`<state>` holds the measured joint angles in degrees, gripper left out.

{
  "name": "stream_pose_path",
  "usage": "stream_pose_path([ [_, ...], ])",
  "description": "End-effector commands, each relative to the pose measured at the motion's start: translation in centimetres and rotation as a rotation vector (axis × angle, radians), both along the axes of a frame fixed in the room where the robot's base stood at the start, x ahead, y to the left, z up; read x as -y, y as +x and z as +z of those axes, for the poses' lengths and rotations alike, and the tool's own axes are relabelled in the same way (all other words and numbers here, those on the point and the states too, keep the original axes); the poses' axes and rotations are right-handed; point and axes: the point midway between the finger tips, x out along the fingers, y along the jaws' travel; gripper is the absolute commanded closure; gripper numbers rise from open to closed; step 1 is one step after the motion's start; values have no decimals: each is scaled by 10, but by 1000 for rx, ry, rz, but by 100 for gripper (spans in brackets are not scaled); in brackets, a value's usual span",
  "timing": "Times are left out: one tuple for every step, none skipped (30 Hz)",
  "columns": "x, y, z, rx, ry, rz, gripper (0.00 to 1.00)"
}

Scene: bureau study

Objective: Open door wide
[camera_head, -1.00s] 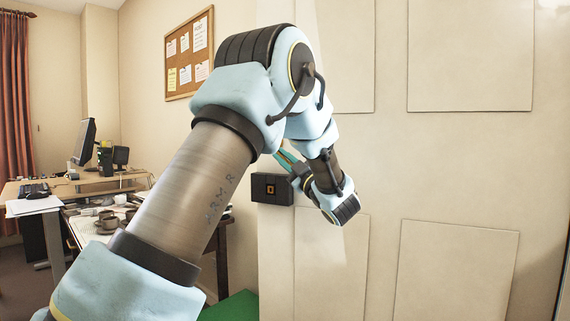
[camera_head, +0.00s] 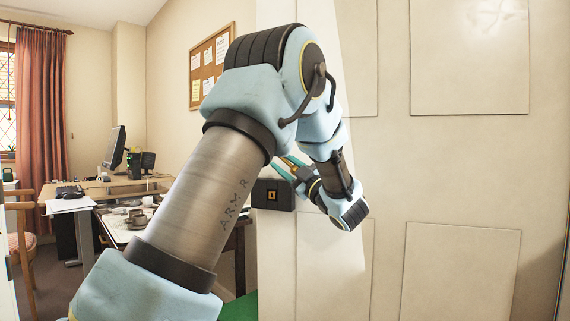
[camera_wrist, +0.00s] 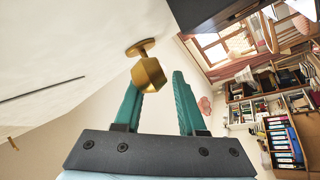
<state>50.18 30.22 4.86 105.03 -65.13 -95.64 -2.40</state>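The door (camera_head: 460,160) is a cream panelled door filling the right of the head view, standing ajar with its free edge near the middle. A black lock box (camera_head: 273,195) with a yellow emblem sits at that edge. My gripper (camera_head: 287,167) is just above the lock box, its teal fingers pointing toward the edge. In the wrist view my gripper (camera_wrist: 158,90) is open, with a clear gap between the fingers.
Through the opening at left are a desk (camera_head: 110,190) with a monitor (camera_head: 115,148), a table with cups (camera_head: 135,220), a wooden chair (camera_head: 22,240) and a red curtain (camera_head: 40,110). A pin board (camera_head: 212,65) hangs on the wall. The wrist view shows bookshelves (camera_wrist: 270,110).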

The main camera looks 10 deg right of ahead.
Motion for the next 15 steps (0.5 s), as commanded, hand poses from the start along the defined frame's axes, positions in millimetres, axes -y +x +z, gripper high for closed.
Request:
stream_pose_path([
  [1, 0, 0, -1, 0, -2, 56],
  [1, 0, 0, 0, 0, -3, 56],
  [1, 0, 0, 0, -1, -3, 56],
  [2, 0, 1, 0, -1, -3, 56],
  [2, 0, 1, 1, -1, -4, 56],
  [2, -1, 1, 2, -1, -4, 56],
  [2, -1, 1, 2, -1, -4, 56],
  [2, -1, 1, 2, -1, -4, 56],
  [2, -1, 2, 2, -1, -4, 56],
  [2, -1, 2, 2, -1, -4, 56],
  [2, -1, 2, 3, -2, -5, 56],
  [2, -1, 2, 3, -2, -5, 56],
  [2, -1, 2, 3, -2, -5, 56],
  [3, -2, 1, 3, -2, -5, 56],
  [5, -4, 0, 3, -1, -7, 56],
])
